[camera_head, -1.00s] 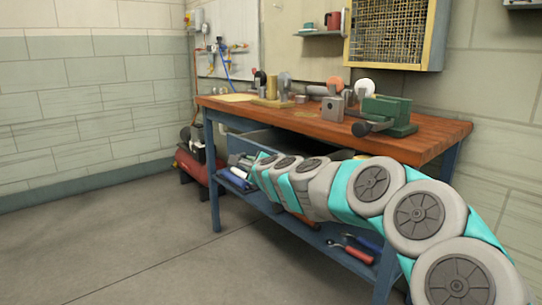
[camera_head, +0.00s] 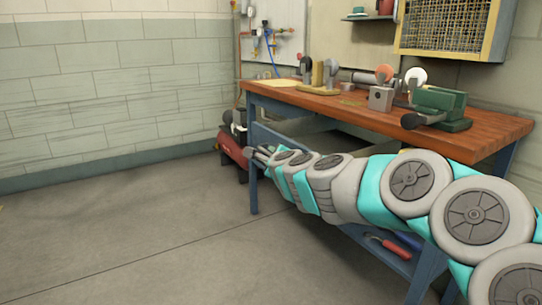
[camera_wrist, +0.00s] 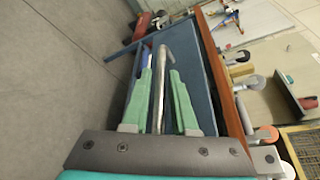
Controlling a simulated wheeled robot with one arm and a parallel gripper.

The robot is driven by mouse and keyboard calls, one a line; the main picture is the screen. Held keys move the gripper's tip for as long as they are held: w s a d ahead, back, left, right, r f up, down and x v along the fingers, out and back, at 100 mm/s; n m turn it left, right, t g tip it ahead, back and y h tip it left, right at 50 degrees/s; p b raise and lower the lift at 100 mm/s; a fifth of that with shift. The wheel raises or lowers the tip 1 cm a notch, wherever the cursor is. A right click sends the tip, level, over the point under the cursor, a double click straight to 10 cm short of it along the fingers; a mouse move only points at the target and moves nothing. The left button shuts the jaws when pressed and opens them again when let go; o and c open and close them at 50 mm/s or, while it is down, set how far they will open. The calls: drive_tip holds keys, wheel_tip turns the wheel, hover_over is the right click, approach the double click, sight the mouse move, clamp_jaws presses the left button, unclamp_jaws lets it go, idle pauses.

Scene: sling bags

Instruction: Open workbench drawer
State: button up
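The workbench (camera_head: 470,125) has a wooden top on a blue frame. Its blue drawer (camera_head: 275,136) is pulled partly out under the top, with some of its inside showing. In the wrist view, the blue drawer surface (camera_wrist: 196,62) lies beyond my fingers. A silver bar handle (camera_wrist: 160,75) runs between the two green fingers of my gripper (camera_wrist: 160,85). The fingers stand apart on either side of it, with a gap on the right; contact on the left is unclear. In the head view, my gripper (camera_head: 257,155) is small at the drawer's front, and the handle is hidden.
A green vise (camera_head: 438,108) and other tools stand on the bench top. A red machine (camera_head: 232,148) stands beyond the bench's left end. Red-handled pliers (camera_head: 388,246) lie on the lower shelf. The floor (camera_head: 130,230) at left is clear.

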drive_tip(key=shift+o, duration=1.3)
drive_tip(key=shift+s+d, duration=0.1)
drive_tip(key=v, duration=0.7)
drive_tip(key=shift+s, duration=0.3)
drive_tip(key=shift+r, duration=0.1)
